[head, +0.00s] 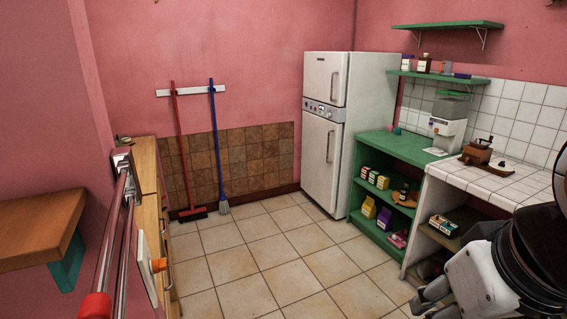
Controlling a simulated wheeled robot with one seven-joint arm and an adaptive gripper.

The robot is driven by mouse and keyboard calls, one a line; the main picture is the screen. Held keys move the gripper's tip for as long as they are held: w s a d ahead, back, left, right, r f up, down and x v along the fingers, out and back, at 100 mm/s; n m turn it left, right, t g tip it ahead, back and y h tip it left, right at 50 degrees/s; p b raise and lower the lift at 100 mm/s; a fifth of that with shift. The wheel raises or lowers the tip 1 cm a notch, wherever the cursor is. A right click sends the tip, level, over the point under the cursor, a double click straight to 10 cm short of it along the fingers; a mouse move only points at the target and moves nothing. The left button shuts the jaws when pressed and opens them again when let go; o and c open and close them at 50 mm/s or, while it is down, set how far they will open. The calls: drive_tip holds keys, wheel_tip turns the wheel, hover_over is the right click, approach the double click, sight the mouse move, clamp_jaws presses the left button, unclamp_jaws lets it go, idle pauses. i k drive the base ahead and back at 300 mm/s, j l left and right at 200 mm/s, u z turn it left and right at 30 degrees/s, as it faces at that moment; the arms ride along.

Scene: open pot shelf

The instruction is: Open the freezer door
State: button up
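A white two-door fridge (322,150) stands against the back wall, right of centre. Its smaller upper door, the freezer door (318,78), looks shut and has a vertical handle (334,86) near its right edge. The larger lower door (317,160) also looks shut, with its own handle (330,146). A panel with knobs runs between the doors. My gripper (424,301) is at the bottom right, far in front of the fridge and touching nothing that I can see. Its fingers look apart and empty, though the frame's lower edge cuts off part of it.
Tiled floor (270,254) lies clear before the fridge. A green shelf unit (378,231) with boxes and a tiled counter (487,185) line the right side. A red broom (181,150) and a blue broom (216,145) hang left. A wooden cabinet (147,190) stands further left.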

sight(325, 73)
drive_tip(key=i, duration=2.05)
drive_tip(key=i+z, duration=0.1)
drive_tip(key=i, duration=0.85)
drive_tip(key=i+j+z, duration=0.1)
drive_tip(key=i, duration=0.8)
drive_tip(key=i+j+z, duration=0.2)
